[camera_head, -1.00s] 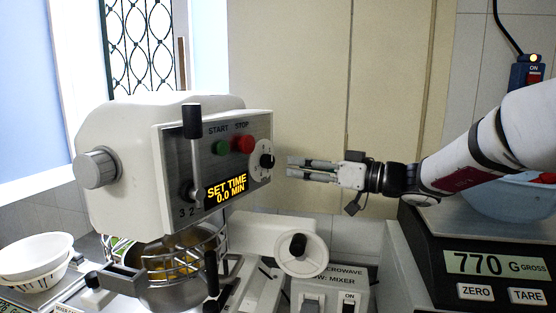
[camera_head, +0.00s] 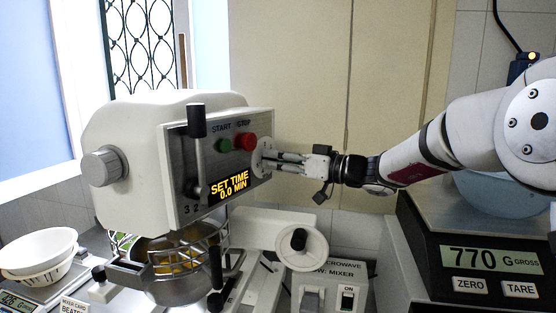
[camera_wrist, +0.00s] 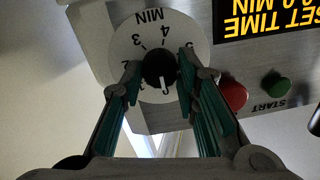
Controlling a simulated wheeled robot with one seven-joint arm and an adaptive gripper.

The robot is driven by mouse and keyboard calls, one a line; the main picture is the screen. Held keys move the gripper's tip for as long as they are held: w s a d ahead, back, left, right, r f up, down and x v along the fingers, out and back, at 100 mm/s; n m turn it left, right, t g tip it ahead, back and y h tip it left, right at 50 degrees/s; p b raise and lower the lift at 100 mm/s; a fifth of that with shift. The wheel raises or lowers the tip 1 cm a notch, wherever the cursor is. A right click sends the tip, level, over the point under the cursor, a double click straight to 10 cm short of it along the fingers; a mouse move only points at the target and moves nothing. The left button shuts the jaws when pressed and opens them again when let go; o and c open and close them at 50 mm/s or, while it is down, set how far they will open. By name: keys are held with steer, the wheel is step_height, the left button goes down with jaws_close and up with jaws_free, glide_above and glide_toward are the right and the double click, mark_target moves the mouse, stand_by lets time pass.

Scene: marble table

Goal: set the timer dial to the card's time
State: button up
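The timer dial (camera_head: 257,160) is a white disc on the mixer's front panel, partly hidden by my fingers in the head view. In the wrist view the dial (camera_wrist: 128,45) shows upside-down numbers, "MIN" and a black knob (camera_wrist: 158,68) with a white pointer line near the 0. The display (camera_head: 229,187) reads "SET TIME 0.0 MIN". My gripper (camera_head: 270,158) is at the dial, its fingers open on either side of the knob; whether they touch it is unclear. A card (camera_head: 73,306) reading "MIXER CARD" is cut off at the bottom edge; no time is readable on it.
Green START (camera_head: 223,146) and red STOP (camera_head: 244,143) buttons sit beside the dial. A lever (camera_head: 197,150) stands out from the panel. The mixer bowl (camera_head: 180,288) is below. A scale (camera_head: 480,262) reading 770 g stands right; white bowls (camera_head: 38,253) are left.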

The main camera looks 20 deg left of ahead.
steer(key=shift+c, duration=0.6)
steer(key=shift+m, duration=0.3)
steer(key=m, duration=1)
steer(key=m+t, duration=0.1)
steer(key=m, duration=0.8)
steer(key=shift+f+m, duration=0.2)
steer(key=shift+m, duration=0.2)
steer(key=o, duration=1.2)
steer(key=shift+c, duration=0.2)
